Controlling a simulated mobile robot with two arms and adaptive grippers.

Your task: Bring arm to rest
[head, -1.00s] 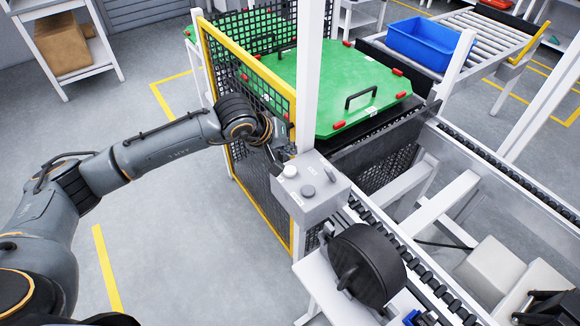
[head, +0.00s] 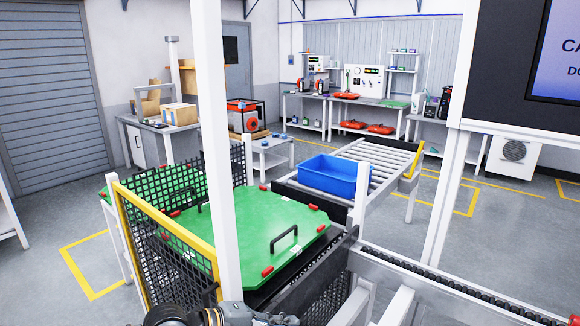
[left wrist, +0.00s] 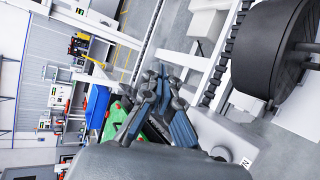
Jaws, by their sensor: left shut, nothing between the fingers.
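My left arm shows only at the bottom edge of the head view, where the dark wrist and gripper parts are cut off by the frame. In the left wrist view my left gripper (left wrist: 160,78) is shut with nothing between its fingers. A light grey box (left wrist: 228,138) with a dark letter on it lies just beyond and beside the gripper in that view. I cannot tell whether they touch. My right gripper is in neither view.
A yellow-framed mesh fence (head: 165,250) and a white post (head: 213,130) stand close to the arm. Behind are a green pallet cover (head: 265,235), a blue bin (head: 328,175) on rollers (head: 385,155) and the conveyor rail (head: 450,283). A black round part (left wrist: 262,50) is close in the wrist view.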

